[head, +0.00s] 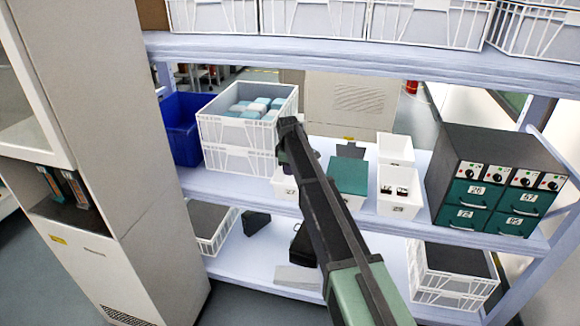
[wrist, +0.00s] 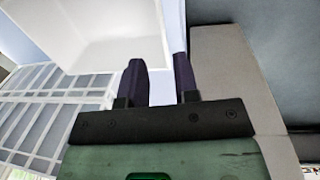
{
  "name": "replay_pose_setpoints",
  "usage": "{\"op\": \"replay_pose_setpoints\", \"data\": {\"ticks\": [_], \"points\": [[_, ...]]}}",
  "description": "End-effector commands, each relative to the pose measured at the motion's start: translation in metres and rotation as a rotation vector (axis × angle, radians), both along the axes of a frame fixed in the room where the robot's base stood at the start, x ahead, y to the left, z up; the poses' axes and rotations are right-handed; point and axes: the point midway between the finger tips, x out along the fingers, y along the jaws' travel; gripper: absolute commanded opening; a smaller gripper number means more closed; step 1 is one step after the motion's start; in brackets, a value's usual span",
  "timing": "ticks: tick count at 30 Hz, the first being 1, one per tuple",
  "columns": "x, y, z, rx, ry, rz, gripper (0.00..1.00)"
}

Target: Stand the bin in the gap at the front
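Small white bins stand on the middle shelf in the head view: one at the left (head: 284,187), partly behind my arm, one at the front right (head: 400,207) with small dark items in it, and one behind that (head: 395,148). My gripper (head: 287,145) is over the left bin. In the wrist view, its two dark fingers (wrist: 159,76) are apart, close to the edge of a white bin (wrist: 110,35). I cannot tell whether they touch it. The front gap is not clearly visible.
A large white crate (head: 222,160) with pale blue items and a blue bin (head: 182,140) stand to the left. A dark cabinet with green drawers (head: 490,160) stands at the right. The upper shelf (head: 330,56) hangs above; a tall beige cabinet (head: 90,120) stands at far left.

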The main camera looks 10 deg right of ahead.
Motion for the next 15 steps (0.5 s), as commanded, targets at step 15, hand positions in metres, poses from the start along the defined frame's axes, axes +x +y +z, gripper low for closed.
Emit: {"op": "replay_pose_setpoints", "data": {"ticks": [15], "points": [[-0.357, -0.031, -0.001, 0.091, 0.054, -0.913, 0.28]]}}
